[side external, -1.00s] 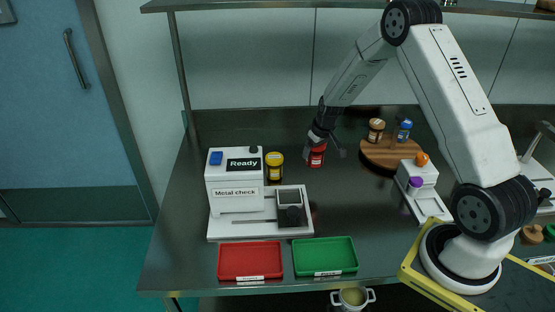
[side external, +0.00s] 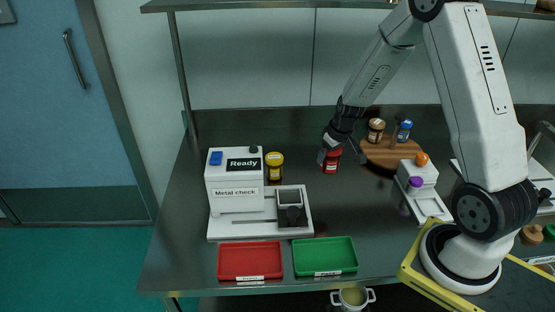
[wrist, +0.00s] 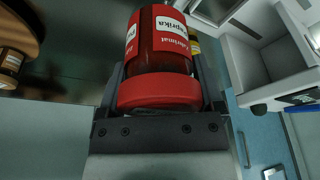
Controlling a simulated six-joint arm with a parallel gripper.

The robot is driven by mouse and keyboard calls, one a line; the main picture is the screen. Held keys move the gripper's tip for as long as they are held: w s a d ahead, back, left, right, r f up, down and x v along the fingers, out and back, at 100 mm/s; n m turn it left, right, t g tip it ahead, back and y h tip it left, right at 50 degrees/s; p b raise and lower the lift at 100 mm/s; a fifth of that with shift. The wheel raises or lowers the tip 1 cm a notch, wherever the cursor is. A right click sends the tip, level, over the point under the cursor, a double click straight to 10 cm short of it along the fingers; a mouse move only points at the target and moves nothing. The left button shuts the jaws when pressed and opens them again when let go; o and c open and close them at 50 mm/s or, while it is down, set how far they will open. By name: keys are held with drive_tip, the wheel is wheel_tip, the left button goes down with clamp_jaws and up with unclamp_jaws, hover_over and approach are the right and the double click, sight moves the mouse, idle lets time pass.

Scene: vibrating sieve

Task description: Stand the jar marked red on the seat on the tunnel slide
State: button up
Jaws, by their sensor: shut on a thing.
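My gripper (side external: 340,152) is shut on the red jar (side external: 332,161), above the bench behind and to the right of the metal check unit. In the wrist view the jar (wrist: 158,50) has a red body, a red lid and a white "Paprika" label. It sits between my fingers (wrist: 160,92). The white metal check tunnel (side external: 236,180) has a "Ready" screen. The slide's square seat (side external: 289,197) is at the right of its base, apart from the jar. The seat looks empty.
A yellow-lidded jar (side external: 274,160) stands beside the tunnel. A red tray (side external: 250,261) and a green tray (side external: 325,257) lie in front. A round wooden board (side external: 378,155) with jars is behind right. A white unit (side external: 417,180) with orange and purple knobs stands right.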

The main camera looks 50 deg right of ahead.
idle(0.4)
drive_tip(key=shift+s+a+r, duration=0.1)
drive_tip(key=shift+a+r, duration=0.1)
drive_tip(key=shift+a, duration=0.3)
drive_tip(key=s+a+r, duration=0.2)
drive_tip(key=s+a, duration=0.3)
drive_tip(key=a, duration=0.5)
drive_tip(key=shift+s+a+r, duration=0.15)
drive_tip(key=shift+s+r, duration=0.1)
drive_tip(key=shift+s, duration=0.1)
drive_tip(key=w+d+f, duration=0.2)
drive_tip(key=w+f, duration=0.7)
drive_tip(key=w, duration=0.4)
drive_tip(key=shift+d+f, duration=0.15)
drive_tip(key=shift+d, duration=0.15)
drive_tip(key=shift+w, duration=0.1)
